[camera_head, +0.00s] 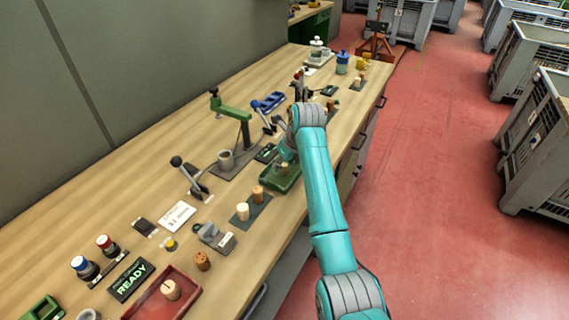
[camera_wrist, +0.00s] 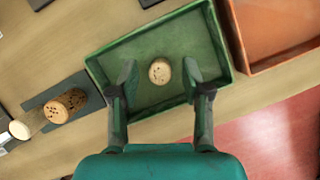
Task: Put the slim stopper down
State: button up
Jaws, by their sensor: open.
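The green tray (camera_head: 279,184) is also in the head view, partly behind my arm. My gripper (camera_wrist: 159,76) is open over the tray, one finger on each side of the stopper. A gap shows between the stopper and each finger. The head view does not show the fingertips clearly.
An orange tray (camera_wrist: 262,64) lies close to the right. A lever press (camera_head: 236,114) stands behind. A red tray (camera_head: 190,285) is at the near end.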

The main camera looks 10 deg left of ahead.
jog(key=v, duration=1.2)
jog(key=shift+f, duration=0.1)
